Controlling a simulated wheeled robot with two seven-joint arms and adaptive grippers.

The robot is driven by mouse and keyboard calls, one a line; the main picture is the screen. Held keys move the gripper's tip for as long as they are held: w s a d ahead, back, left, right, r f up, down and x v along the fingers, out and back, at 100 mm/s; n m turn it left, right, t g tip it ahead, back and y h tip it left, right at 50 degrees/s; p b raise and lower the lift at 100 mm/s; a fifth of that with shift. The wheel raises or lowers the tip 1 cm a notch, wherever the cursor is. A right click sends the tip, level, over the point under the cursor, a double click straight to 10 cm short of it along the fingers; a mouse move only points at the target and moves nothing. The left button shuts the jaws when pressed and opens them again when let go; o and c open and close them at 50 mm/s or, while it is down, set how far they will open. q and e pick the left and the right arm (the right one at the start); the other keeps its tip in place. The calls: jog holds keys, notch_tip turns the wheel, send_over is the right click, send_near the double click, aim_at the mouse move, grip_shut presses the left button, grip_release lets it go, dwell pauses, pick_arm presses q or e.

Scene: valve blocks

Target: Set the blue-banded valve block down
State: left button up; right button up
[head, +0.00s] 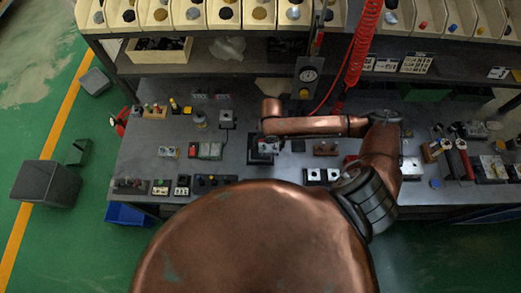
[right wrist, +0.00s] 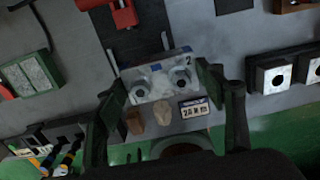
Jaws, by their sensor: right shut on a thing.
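The blue-banded valve block (right wrist: 158,80) is a pale metal block with two round dark ports, a blue stripe along its edge and a "2" at its corner. My right gripper (right wrist: 162,84) is shut on it, one finger at each end. In the head view the block (head: 268,147) shows small beneath the end of my right arm, over a dark square plate (head: 254,157). I cannot tell whether it touches the surface below. In the right wrist view a dark strip (right wrist: 135,25) lies beyond the block. My left gripper is not in view.
Two white-faced blocks with round holes (head: 322,175) stand right of the held block on the grey bench (head: 240,172). A green-framed box (head: 207,150) is to the left. A red hose (head: 362,45) hangs behind. A small label card (right wrist: 194,107) lies near the bench's front edge.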

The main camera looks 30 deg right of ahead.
aim_at(261, 148)
jog(key=w+f, duration=0.1)
jog(key=w+a+f, duration=0.1)
jog(key=f, duration=0.1)
jog(key=w+a+f, duration=0.1)
jog(key=shift+a+f, duration=0.15)
jog(key=shift+f, duration=1.85)
jog(key=shift+f, duration=0.15)
jog(key=o, duration=1.7)
notch_tip(261, 148, up, 12)
jog(key=shift+r, duration=0.15)
